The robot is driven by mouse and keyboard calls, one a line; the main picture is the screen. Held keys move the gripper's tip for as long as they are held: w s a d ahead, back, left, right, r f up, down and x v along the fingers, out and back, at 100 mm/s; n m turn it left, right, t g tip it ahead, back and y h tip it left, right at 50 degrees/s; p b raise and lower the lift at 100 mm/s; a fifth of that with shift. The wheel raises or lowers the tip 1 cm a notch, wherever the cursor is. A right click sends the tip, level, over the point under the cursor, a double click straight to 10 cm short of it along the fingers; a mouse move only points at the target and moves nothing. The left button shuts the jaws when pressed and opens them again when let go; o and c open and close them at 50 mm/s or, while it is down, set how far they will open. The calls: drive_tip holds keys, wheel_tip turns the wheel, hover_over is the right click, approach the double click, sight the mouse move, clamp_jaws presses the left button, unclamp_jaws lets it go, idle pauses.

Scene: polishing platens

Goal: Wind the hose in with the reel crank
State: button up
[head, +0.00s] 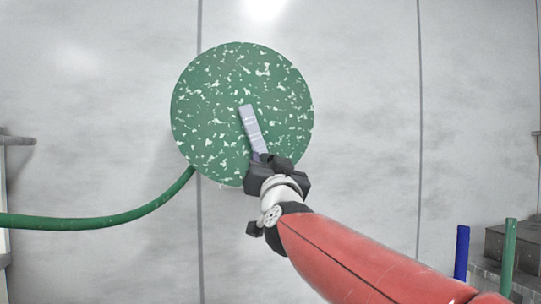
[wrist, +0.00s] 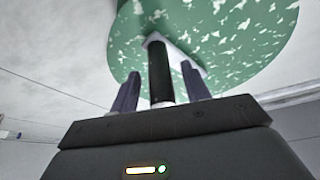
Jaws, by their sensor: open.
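The hose reel (head: 215,95) is a round green disc with pale speckles, facing me in front of a grey wall. Its crank arm (head: 254,128) is a flat grey bar running from near the disc's middle down and slightly right. The green hose (head: 100,221) leaves the reel's lower left and sags toward the left edge. My gripper (head: 264,163) is at the lower end of the crank arm and hides the crank handle in the head view. In the wrist view the black handle (wrist: 160,60) stands between the two open fingers, with a visible gap on each side.
A blue post (head: 461,252) and a green post (head: 509,258) stand at the lower right beside grey blocks (head: 527,250). A grey ledge (head: 16,140) juts in at the left edge. The wall around the reel is clear.

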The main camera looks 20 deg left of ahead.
drive_tip(key=shift+x, duration=0.8)
clamp_jaws()
